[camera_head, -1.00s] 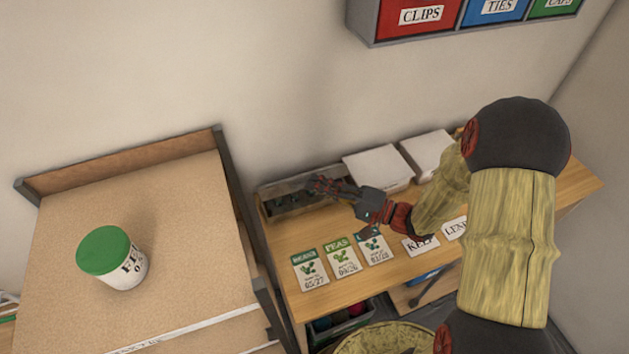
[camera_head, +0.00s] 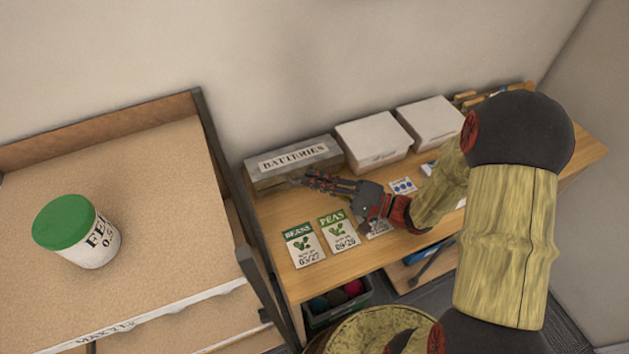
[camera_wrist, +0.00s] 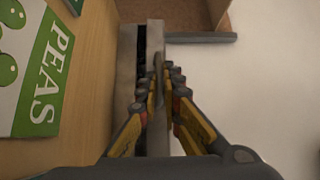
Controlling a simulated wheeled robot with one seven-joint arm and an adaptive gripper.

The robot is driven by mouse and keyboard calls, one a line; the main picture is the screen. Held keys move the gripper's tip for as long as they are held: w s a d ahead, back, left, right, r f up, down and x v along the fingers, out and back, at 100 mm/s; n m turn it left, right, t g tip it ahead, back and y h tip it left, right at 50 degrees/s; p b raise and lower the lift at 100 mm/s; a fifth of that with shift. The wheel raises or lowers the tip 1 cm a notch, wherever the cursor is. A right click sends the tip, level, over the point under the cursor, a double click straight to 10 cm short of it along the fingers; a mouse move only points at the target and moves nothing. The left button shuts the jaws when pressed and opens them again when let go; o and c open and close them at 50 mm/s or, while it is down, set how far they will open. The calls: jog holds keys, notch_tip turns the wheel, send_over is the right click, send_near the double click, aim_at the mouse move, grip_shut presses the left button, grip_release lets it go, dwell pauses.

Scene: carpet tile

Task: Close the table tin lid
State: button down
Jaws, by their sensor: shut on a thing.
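The grey table tin (camera_head: 268,186) stands at the left back of the wooden table. Its lid (camera_head: 293,158), labelled BATTERIES, faces the head camera and covers most of the top. In the wrist view, the tin (camera_wrist: 127,70) shows a narrow dark gap along its length, so the lid does not look fully down. My gripper (camera_head: 300,180) is at the tin's front edge. In the wrist view my gripper (camera_wrist: 161,80) has its fingers together over a thin grey edge, apparently the lid; the contact is partly hidden by the fingers.
Two white boxes (camera_head: 373,142) (camera_head: 432,122) stand right of the tin. Seed packets (camera_head: 304,245) lie in front, PEAS (camera_head: 339,230) among them. A cork-topped surface (camera_head: 130,150) with a dark edge frame and a green-lidded jar (camera_head: 78,232) is left. A bin (camera_head: 338,300) sits below.

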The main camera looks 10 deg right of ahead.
jog(key=shift+w+d+r, duration=0.1)
jog(key=shift+w+d, duration=0.05)
jog(key=shift+w, duration=0.05)
jog(key=c, duration=2.5)
grip_release()
jog(key=shift+o, duration=1.3)
jog(key=shift+w, duration=0.2)
jog(key=shift+s, duration=0.15)
jog(key=v, duration=1.1)
jog(key=shift+s+d+f, duration=0.2)
jog(key=shift+s+d, duration=0.1)
